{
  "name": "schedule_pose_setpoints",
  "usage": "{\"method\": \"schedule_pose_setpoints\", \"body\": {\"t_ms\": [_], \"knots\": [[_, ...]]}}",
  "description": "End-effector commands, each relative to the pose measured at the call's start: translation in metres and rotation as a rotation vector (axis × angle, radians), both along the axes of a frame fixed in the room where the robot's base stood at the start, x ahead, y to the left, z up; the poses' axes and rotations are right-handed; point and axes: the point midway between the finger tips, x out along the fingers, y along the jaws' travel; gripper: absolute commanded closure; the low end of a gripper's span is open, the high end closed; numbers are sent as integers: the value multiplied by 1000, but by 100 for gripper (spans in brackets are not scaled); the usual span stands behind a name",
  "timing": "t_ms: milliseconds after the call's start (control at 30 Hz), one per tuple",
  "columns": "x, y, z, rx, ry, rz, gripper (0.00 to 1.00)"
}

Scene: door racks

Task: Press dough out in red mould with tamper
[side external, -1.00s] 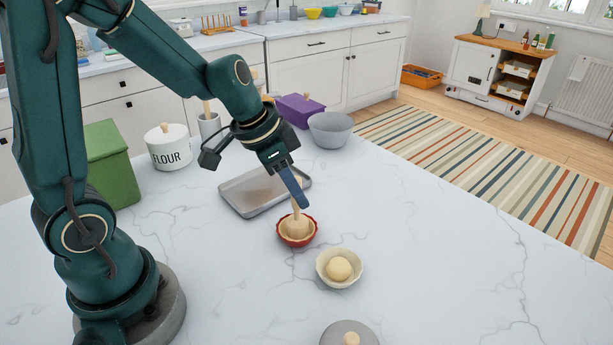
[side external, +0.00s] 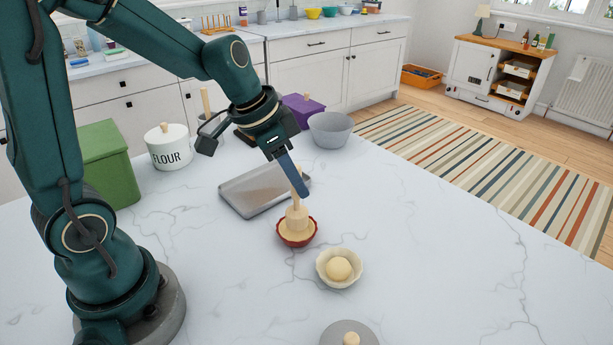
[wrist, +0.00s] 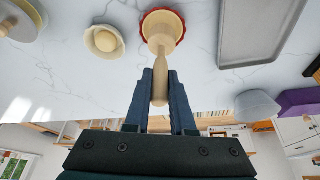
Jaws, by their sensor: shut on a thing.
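The red mould (side external: 297,243) stands on the marble counter with pale dough (side external: 295,236) lying in it. The dough looks spread out and fairly level, though the tamper hides part of it. My gripper (side external: 303,190) is shut on the handle of the wooden tamper (side external: 296,217) and holds it nearly upright over the mould. The tamper's head is at or just above the dough; I cannot tell if they touch. In the wrist view, the tamper handle (wrist: 160,82) sits between both fingers, and its head covers most of the red mould (wrist: 146,14).
A cream fluted mould (side external: 326,278) with a round dough ball (side external: 339,268) stands just in front. A grey round thing with a wooden knob (side external: 335,335) is at the front edge. A metal tray (side external: 250,198) lies behind the red mould. The counter to the right is clear.

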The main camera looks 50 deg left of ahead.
Motion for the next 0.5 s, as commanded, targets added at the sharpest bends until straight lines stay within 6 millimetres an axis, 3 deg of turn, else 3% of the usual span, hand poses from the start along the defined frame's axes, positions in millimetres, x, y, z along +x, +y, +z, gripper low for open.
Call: {"method": "schedule_pose_setpoints", "body": {"t_ms": [367, 500], "knots": [[0, 0, 1, 0, -1, -1, 100], [1, 0, 10, 1, -6, -1, 100]]}}
